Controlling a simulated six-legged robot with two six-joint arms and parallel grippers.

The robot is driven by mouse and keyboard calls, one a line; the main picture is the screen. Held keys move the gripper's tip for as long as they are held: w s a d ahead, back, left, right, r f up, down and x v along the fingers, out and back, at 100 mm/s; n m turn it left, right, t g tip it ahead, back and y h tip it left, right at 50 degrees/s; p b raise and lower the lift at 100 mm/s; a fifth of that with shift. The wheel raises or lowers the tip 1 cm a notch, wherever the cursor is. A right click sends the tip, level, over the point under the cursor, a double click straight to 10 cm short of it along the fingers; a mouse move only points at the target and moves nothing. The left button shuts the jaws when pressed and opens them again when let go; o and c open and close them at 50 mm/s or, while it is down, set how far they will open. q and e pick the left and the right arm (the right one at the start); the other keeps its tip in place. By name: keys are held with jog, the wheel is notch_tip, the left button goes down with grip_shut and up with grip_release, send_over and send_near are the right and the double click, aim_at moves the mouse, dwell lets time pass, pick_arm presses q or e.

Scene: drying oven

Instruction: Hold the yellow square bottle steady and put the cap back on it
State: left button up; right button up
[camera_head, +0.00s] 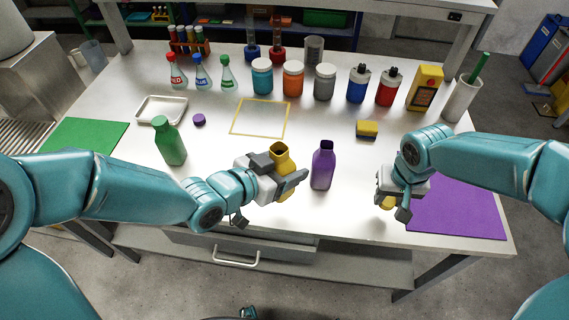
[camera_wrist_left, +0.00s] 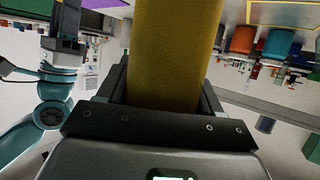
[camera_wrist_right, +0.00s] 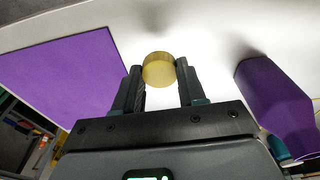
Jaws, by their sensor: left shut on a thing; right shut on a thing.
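The yellow square bottle (camera_head: 283,158) is in my left gripper (camera_head: 284,178), its open neck pointing up with no cap on it. In the left wrist view the yellow bottle (camera_wrist_left: 174,50) fills the space between the fingers. The fingers are shut on its sides. My right gripper (camera_head: 393,203) is over the right part of the table, left of the purple mat, clear of the bottle. It is shut on a small round yellow cap (camera_wrist_right: 158,69), held between the fingertips in the right wrist view. The gripper hides most of the cap in the head view.
An open purple bottle (camera_head: 323,168) stands between my grippers. A green bottle (camera_head: 169,143) and a purple cap (camera_head: 198,119) are to the left. A yellow sponge (camera_head: 367,129) lies behind, and a purple mat (camera_head: 457,209) lies right. Jars and flasks line the back.

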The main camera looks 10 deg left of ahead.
jog(key=shift+s+d+m, duration=0.15)
jog(key=shift+s+m, duration=0.25)
jog(key=w+a+r+m+h, duration=0.1)
jog(key=w+a+r+m, duration=0.2)
jog(key=r, duration=0.5)
jog(key=w+a+r+m, duration=0.1)
jog(key=a+r+m, duration=0.2)
jog(key=r+m, duration=0.35)
jog(key=s+a+r+n, duration=0.1)
jog(key=a+r, duration=0.2)
jog(key=a, duration=0.3)
jog(key=s+a+r+n, duration=0.1)
jog(key=a+r+n, duration=0.1)
jog(key=a, duration=0.4)
jog(key=s+a+r+n, duration=0.1)
jog(key=a+r, duration=0.3)
jog(key=a, duration=0.2)
jog(key=shift+s+a+r, duration=0.15)
jog(key=shift+s+a, duration=0.1)
jog(key=shift+s, duration=0.1)
jog(key=shift+s+a+r+n, duration=0.15)
jog(key=shift+s+a+n, duration=0.2)
jog(key=shift+a, duration=0.05)
